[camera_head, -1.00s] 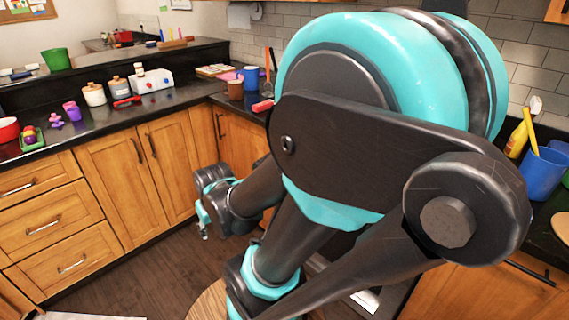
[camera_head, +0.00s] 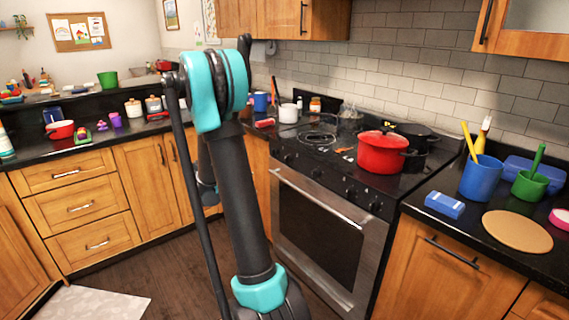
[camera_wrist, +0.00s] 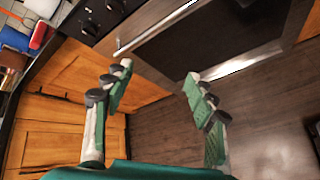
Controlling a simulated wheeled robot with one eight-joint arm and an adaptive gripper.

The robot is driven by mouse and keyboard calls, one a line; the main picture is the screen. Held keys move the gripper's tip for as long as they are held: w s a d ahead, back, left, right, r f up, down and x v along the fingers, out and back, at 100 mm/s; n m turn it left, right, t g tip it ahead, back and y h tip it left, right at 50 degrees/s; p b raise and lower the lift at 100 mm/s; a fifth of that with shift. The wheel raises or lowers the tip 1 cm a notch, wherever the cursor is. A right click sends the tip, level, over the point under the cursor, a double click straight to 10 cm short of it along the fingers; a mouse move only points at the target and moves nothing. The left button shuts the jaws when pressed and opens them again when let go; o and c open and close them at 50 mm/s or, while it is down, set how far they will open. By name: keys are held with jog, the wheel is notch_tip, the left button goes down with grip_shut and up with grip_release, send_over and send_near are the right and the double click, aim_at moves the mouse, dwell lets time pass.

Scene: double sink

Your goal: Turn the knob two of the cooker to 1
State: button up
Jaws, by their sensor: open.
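The cooker (camera_head: 325,225) stands against the back wall, right of my arm. Dark knobs line its front panel: two at the left (camera_head: 288,157) (camera_head: 316,172) and two farther right (camera_head: 351,191) (camera_head: 375,207). Their settings are too small to read. In the wrist view the cooker's oven door (camera_wrist: 215,40) and some knobs (camera_wrist: 88,27) show at the top. My gripper (camera_wrist: 159,70) is open and empty, its fingers spread below the oven handle in that picture, apart from the knobs. In the head view my arm mostly hides it.
A red pot (camera_head: 382,155) and a dark pan (camera_head: 415,132) stand on the hob. A long oven handle (camera_head: 315,196) juts out below the knobs. Right of the cooker are a blue cup (camera_head: 481,178) and a round board (camera_head: 517,230). The floor (camera_head: 180,265) in front is clear.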

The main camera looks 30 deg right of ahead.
jog(key=w+d+f+n+h, duration=0.3)
jog(key=w+d+n+h, duration=0.3)
jog(key=w+d, duration=0.3)
send_near(286, 161)
jog(key=w+d, duration=0.2)
jog(key=d, duration=0.7)
jog(key=shift+f+g, duration=0.2)
jog(key=shift+g, duration=0.1)
jog(key=c, duration=1.2)
